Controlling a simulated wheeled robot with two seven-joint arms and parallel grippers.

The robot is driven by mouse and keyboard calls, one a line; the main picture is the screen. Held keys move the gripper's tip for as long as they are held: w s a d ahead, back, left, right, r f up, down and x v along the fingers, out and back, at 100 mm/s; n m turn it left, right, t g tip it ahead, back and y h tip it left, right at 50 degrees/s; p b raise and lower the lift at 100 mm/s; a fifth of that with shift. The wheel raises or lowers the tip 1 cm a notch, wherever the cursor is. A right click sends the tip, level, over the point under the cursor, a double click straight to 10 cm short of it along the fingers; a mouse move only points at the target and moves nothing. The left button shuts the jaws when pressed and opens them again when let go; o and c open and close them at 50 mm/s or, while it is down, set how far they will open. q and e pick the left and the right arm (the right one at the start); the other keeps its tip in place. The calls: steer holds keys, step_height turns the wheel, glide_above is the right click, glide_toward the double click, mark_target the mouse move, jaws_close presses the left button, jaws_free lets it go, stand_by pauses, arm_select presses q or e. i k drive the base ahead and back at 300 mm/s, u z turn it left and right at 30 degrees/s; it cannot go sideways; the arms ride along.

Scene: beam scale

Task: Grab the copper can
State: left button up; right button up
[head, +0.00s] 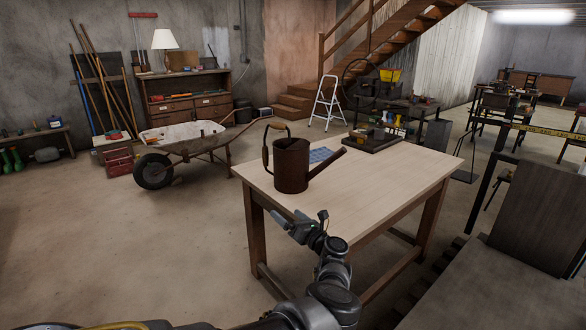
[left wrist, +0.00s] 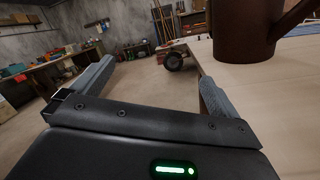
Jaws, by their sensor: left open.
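The copper can (head: 291,166) is a dark brown watering can with a looped handle on its left and a long spout pointing right. It stands upright on the left part of the light wooden table (head: 385,195). Its lower body also shows at the top right of the left wrist view (left wrist: 243,35). My left gripper (head: 297,226) is open and empty at the table's near left edge, in front of the can and apart from it. In the left wrist view the fingers (left wrist: 157,75) are spread, with the can beyond the right finger. My right gripper is not in view.
A blue checked cloth (head: 320,155) lies behind the can. A dark board with small items (head: 372,142) is at the table's back. A wheelbarrow (head: 185,142) stands left of the table. A dark panel (head: 540,215) is at the right.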

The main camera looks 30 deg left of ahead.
mark_target(291, 174)
steer(key=i, duration=0.95)
